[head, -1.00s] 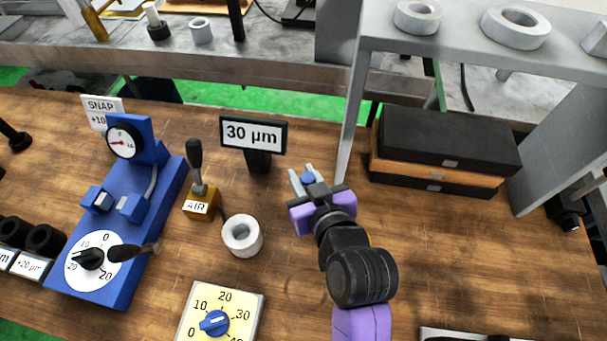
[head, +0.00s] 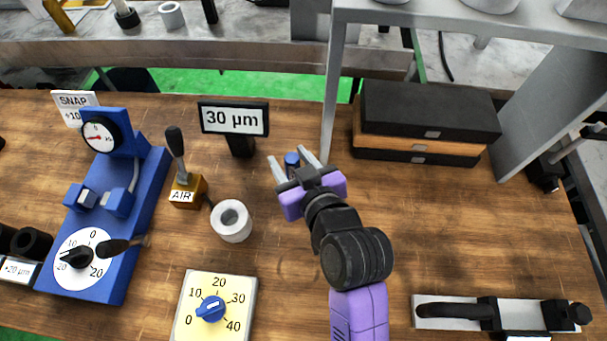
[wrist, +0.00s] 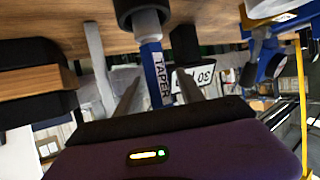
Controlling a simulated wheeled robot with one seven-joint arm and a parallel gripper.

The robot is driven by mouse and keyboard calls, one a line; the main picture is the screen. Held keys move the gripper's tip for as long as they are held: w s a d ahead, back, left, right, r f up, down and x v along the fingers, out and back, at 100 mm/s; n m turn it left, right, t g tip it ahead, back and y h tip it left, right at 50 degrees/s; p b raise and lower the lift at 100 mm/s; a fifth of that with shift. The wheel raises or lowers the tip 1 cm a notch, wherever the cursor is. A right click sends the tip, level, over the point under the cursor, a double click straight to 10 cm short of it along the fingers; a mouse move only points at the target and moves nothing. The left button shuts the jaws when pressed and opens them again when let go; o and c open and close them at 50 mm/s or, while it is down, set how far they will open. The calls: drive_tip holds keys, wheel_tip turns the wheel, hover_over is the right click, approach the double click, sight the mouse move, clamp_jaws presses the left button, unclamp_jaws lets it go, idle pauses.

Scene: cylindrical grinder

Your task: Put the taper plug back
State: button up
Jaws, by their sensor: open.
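The taper plug (wrist: 157,75) has a blue handle lettered TAPER and a pale metal neck. In the wrist view its neck meets a black round holder (wrist: 135,12) on the wooden bench; how deep it sits is hidden. In the head view only a small blue part of the plug (head: 292,159) shows. My gripper (head: 286,157) is open, with one finger on each side of the blue handle. In the wrist view gaps show between the handle and both fingers.
The 30 µm display (head: 233,118) stands just left of my gripper, and a grey shelf leg (head: 332,105) close to its right. Stacked cases (head: 428,112) lie under the shelf. A metal ring (head: 231,221) and AIR lever (head: 176,150) stand left.

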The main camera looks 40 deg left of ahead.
drive_tip(key=v, duration=1)
drive_tip(key=shift+s+d+b, duration=0.15)
drive_tip(key=shift+d+b, duration=0.15)
drive_tip(key=shift+r, duration=0.1)
drive_tip(key=w+d+r+m+t, duration=0.3)
drive_tip(key=w+r+t, duration=0.1)
drive_tip(key=r, duration=0.1)
drive_tip(key=s+d+f+m+t+h, duration=0.1)
drive_tip(key=d+m+t+h, duration=0.15)
drive_tip(key=d, duration=0.55)
drive_tip(key=s+d+f+m+t+h, duration=0.2)
drive_tip(key=d+m+t, duration=0.1)
drive_tip(key=d, duration=0.5)
drive_tip(key=s+d+f+m+h, duration=0.2)
drive_tip(key=s+d+h, duration=0.1)
drive_tip(key=s+d, duration=0.4)
drive_tip(key=s+d+f+m+g+h, duration=0.1)
drive_tip(key=s+d+f+h, duration=0.2)
drive_tip(key=s+d, duration=0.5)
drive_tip(key=s+h, duration=0.1)
drive_tip(key=s, duration=0.2)
drive_tip(key=shift+s+d+m, duration=0.15)
drive_tip(key=shift+s+m, duration=0.2)
